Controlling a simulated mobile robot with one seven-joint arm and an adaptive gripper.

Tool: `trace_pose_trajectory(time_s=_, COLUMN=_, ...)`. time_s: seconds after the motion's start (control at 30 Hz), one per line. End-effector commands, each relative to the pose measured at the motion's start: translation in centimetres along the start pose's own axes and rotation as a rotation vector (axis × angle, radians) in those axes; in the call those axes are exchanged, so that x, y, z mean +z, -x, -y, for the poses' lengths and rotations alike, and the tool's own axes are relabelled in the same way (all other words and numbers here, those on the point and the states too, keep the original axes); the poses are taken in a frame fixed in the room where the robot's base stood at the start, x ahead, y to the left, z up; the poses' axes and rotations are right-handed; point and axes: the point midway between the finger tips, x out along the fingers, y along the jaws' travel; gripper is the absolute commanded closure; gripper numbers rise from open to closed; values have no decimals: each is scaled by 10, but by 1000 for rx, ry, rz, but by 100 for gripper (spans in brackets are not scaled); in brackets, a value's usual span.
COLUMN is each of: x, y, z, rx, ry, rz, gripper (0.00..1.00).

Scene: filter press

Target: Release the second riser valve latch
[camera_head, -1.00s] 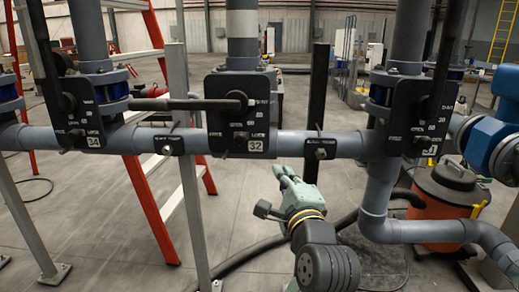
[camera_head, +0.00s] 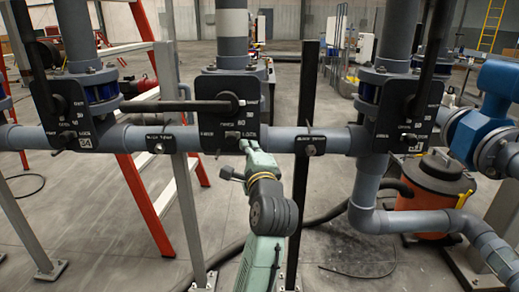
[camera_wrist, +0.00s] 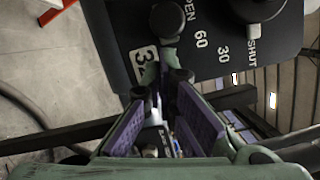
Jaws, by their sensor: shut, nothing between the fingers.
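The middle riser's black valve plate (camera_head: 215,115) hangs on the grey horizontal pipe. Its dark lever (camera_head: 165,106) points left, level. A small latch knob (camera_head: 232,135) sits low on the plate. In the wrist view the plate (camera_wrist: 215,60) carries a "32" label, partly covered by a fingertip, a scale marked OPEN, 60, 30 and SHUT, and a small knob (camera_wrist: 168,20) near OPEN. My gripper (camera_head: 245,148) is just below the plate's lower edge. In the wrist view its fingers (camera_wrist: 166,82) are shut and empty, close to the small knob; contact cannot be told.
Similar valve plates stand left (camera_head: 65,115) and right (camera_head: 408,115), with upright levers. Small tag plates (camera_head: 310,142) flank the middle valve on posts. A blue flanged fitting (camera_head: 485,135) and orange drum (camera_head: 432,195) are at right. Open floor lies below the pipe.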

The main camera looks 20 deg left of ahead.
Motion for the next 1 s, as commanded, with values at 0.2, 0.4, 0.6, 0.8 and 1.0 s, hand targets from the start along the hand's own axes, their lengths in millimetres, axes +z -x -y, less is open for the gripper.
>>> trace_pose_trajectory(time_s=0.2, x=2, y=0, z=0, rx=0, ry=0, rz=0, gripper=100)
trace_pose_trajectory(time_s=0.4, x=4, y=-1, z=-1, rx=0, ry=0, rz=1, gripper=100)
trace_pose_trajectory(time_s=0.6, x=29, y=-7, z=-9, rx=3, ry=1, rz=4, gripper=100)
trace_pose_trajectory(time_s=0.8, x=35, y=-8, z=-9, rx=0, ry=0, rz=1, gripper=100)
trace_pose_trajectory(time_s=1.0, x=34, y=-7, z=-9, rx=0, ry=0, rz=1, gripper=100)
